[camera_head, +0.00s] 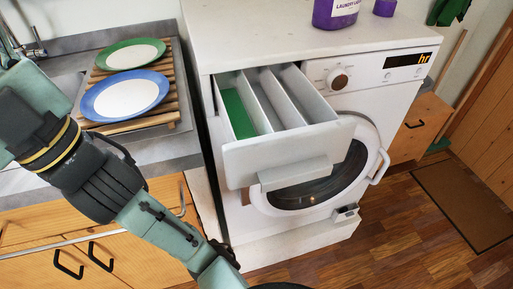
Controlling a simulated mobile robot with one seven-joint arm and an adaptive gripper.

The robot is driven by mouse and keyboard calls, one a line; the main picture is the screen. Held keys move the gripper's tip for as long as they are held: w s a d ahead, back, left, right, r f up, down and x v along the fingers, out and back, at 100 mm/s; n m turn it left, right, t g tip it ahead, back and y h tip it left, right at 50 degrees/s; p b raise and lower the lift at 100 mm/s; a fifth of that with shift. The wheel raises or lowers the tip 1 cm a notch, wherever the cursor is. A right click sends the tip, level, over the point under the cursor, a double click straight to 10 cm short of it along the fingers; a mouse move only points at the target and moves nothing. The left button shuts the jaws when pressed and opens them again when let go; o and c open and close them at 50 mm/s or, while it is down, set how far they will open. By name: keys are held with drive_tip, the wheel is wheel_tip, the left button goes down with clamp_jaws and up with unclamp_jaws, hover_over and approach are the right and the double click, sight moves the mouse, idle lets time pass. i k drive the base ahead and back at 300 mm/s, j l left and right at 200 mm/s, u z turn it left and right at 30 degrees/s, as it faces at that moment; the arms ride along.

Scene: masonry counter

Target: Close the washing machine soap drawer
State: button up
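The soap drawer (270,160) of the white washing machine (228,212) is pulled out at the machine's upper left. Its open top shows several compartments, and the left one has a green bottom. A light grey handle bar (295,173) runs along the lower part of the drawer front. My arm crosses the left side of the view, in front of the counter and cabinet. I cannot make out my gripper's fingers, and nothing of mine visibly touches the drawer.
The round door (381,166) below the drawer looks shut. A purple detergent bottle (336,12) stands on the machine. A green plate (130,53) and a blue-rimmed plate (125,95) lie on a wooden rack left.

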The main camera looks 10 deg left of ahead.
sight(281, 133)
drive_tip(key=k+j+u, duration=0.15)
drive_tip(key=k, duration=0.25)
drive_tip(key=k+j+u, duration=0.1)
drive_tip(key=k, duration=0.3)
drive_tip(key=k+j+u, duration=0.15)
drive_tip(key=k+j, duration=0.15)
drive_tip(key=k, duration=0.1)
